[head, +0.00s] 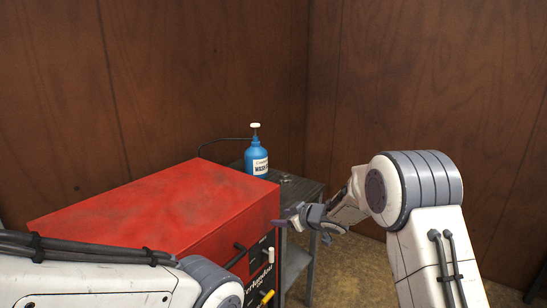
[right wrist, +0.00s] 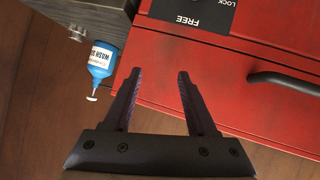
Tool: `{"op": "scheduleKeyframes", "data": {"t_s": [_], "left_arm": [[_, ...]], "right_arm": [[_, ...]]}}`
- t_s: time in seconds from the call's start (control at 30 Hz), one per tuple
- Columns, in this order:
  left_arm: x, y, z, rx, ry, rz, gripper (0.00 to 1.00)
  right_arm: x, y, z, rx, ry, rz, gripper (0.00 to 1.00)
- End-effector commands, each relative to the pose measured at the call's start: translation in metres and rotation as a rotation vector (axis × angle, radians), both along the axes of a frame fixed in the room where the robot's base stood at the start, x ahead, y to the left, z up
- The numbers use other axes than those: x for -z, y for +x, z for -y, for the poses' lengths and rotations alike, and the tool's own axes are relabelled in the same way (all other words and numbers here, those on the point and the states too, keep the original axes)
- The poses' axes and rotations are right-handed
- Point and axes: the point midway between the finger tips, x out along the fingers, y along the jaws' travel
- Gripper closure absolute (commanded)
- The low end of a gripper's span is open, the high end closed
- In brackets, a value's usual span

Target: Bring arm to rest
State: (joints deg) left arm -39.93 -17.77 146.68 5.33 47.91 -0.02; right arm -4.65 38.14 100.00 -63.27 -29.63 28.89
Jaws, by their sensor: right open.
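My right arm comes in from the right in the head view and bends toward the red cabinet. My right gripper (head: 286,216) is in front of the cabinet's right-hand face, near its upper edge. In the right wrist view my right gripper (right wrist: 159,72) is open, with nothing between its two dark fingers. The red cabinet (head: 150,212) fills the lower left of the head view. In the right wrist view its red front (right wrist: 240,95) lies beyond the fingers. My left arm crosses the lower left; its gripper is out of the picture.
A blue wash bottle (head: 256,158) with a white top stands on a grey table (head: 309,190) behind the cabinet. A black handle (right wrist: 285,82) sticks out from the cabinet front. Brown wooden walls (head: 420,80) close off the back. Some floor shows at right.

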Motion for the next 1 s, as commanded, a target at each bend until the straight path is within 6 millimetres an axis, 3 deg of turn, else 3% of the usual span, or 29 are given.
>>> {"op": "scheduleKeyframes", "data": {"t_s": [0.03,0.17,0.2,0.5,0.6,0.7,0.8,1.0], "left_arm": [[-0.006,0.0,0.0,0.0,0.0,0.0,0.5],[-0.014,0.0,0.0,0.0,0.0,0.0,0.5],[-0.016,0.0,0.0,0.0,0.0,0.0,0.5],[-0.03,0.0,0.0,0.0,0.0,0.0,0.5],[-0.033,0.0,0.0,0.0,0.0,0.0,0.5],[-0.035,0.0,0.0,0.0,0.0,0.0,0.5],[-0.035,0.0,0.0,0.0,0.0,0.0,0.5],[-0.035,0.0,0.0,0.0,0.0,0.0,0.5]], "right_arm": [[-0.025,-0.019,-0.011,0.054,-0.037,-0.014,0.43],[-0.052,-0.083,-0.018,0.195,-0.134,-0.125,0.43],[-0.057,-0.109,-0.018,0.227,-0.162,-0.175,0.43],[-0.055,-0.334,-0.005,0.268,-0.337,-0.628,0.43],[-0.052,-0.394,0.001,0.233,-0.373,-0.756,0.43],[-0.05,-0.437,0.007,0.199,-0.4,-0.851,0.43],[-0.049,-0.461,0.01,0.176,-0.414,-0.906,0.43],[-0.048,-0.471,0.012,0.166,-0.422,-0.93,0.43]]}}
